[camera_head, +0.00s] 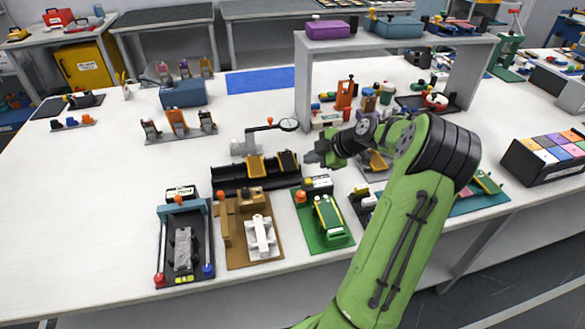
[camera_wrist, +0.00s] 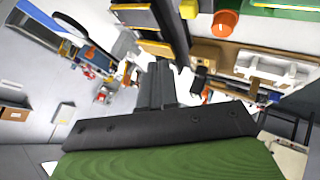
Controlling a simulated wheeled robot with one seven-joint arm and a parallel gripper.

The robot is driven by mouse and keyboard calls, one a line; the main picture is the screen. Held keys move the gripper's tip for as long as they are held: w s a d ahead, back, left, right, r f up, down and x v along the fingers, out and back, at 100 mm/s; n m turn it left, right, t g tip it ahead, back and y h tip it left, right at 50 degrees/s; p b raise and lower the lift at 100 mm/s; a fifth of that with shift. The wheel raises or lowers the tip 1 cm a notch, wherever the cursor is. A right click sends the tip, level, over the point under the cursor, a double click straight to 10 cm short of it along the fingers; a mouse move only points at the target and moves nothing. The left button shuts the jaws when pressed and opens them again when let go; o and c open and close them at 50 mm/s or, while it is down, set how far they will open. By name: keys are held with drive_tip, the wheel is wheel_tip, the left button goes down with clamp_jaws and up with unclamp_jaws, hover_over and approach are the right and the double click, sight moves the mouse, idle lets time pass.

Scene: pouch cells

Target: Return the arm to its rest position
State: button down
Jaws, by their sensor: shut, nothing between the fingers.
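My green arm (camera_head: 395,235) reaches up from the bottom of the head view and bends left over the white bench. My gripper (camera_head: 318,153) is at its end, pointing left, above the area behind the green fixture. It is shut and holds nothing. In the wrist view my gripper (camera_wrist: 157,80) shows as dark fingers close together in the middle. The fingertips look clear of the things around them, though the exact gap cannot be told.
Below and left of the gripper are a green fixture (camera_head: 333,238), a tan fixture (camera_head: 235,245), a black-and-blue fixture (camera_head: 160,250) and a black rack (camera_head: 228,180). A raised white shelf (camera_head: 345,39) stands behind.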

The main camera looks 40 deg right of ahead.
drive_tip(key=s+a+r+m+g+h+p, duration=0.15)
drive_tip(key=a+r, duration=0.45)
drive_tip(key=a, duration=0.6)
drive_tip(key=s+a+r+m+g+p, duration=0.25)
drive_tip(key=a+r, duration=0.45)
drive_tip(key=a, duration=0.5)
drive_tip(key=s+a+r+m+p, duration=0.1)
drive_tip(key=s+a+r+m, duration=0.1)
drive_tip(key=s, duration=0.6)
drive_tip(key=s+a+r+m+p, duration=0.1)
drive_tip(key=s+a+r+m, duration=0.1)
drive_tip(key=s+a+m, duration=0.3)
drive_tip(key=s+a, duration=0.2)
drive_tip(key=shift+s+m+t+p, duration=0.3)
drive_tip(key=shift+s, duration=0.1)
drive_tip(key=shift+d+h, duration=0.1)
drive_tip(key=shift+h, duration=0.15)
